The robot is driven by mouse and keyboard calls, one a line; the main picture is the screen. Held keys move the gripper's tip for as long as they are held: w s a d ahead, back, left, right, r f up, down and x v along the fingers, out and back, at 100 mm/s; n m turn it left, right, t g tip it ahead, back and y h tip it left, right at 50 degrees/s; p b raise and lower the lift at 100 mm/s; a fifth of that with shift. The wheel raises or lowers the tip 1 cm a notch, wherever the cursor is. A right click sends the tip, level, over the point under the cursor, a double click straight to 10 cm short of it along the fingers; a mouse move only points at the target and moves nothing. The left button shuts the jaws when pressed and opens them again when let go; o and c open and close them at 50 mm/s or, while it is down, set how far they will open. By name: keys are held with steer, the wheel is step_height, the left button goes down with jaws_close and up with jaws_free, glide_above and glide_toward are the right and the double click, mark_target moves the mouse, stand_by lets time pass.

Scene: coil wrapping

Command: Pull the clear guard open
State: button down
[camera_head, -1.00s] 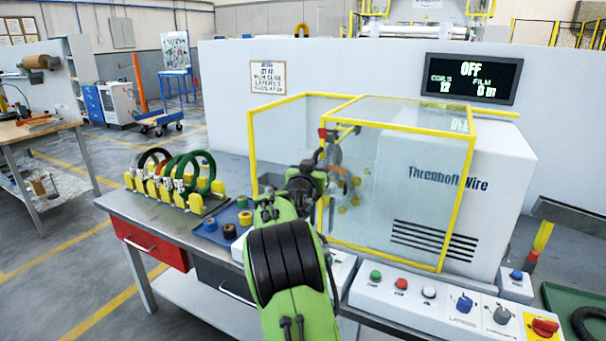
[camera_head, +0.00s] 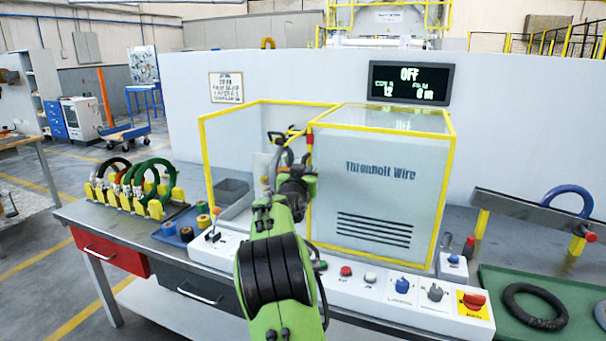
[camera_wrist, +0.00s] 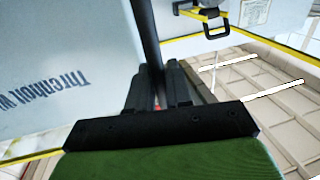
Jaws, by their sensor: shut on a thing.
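The clear guard (camera_head: 383,125) is a see-through box with yellow edges. It now sits over the white machine body lettered "Thrembolt Wire", at the right of the yellow frame. My gripper (camera_head: 298,137) is at the guard's left front edge, by a red-ended handle (camera_head: 309,137). In the wrist view my gripper (camera_wrist: 157,82) is shut on a dark upright bar, the handle (camera_wrist: 146,30). The left bay within the yellow frame (camera_head: 203,150) shows open behind my arm. My arm hides part of the bay and the grip itself.
The control panel (camera_head: 333,285) with buttons and knobs runs along the front, below my arm. A coil rack (camera_head: 140,205) and a blue tray (camera_head: 172,239) stand left. A green tray (camera_head: 500,285) with a black ring is right. A sign reads OFF (camera_head: 410,82).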

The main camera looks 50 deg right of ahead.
steer(key=c, duration=1.2)
jaws_free()
steer(key=b+v, duration=0.1)
steer(key=v, duration=1.5)
steer(key=shift+w, duration=0.1)
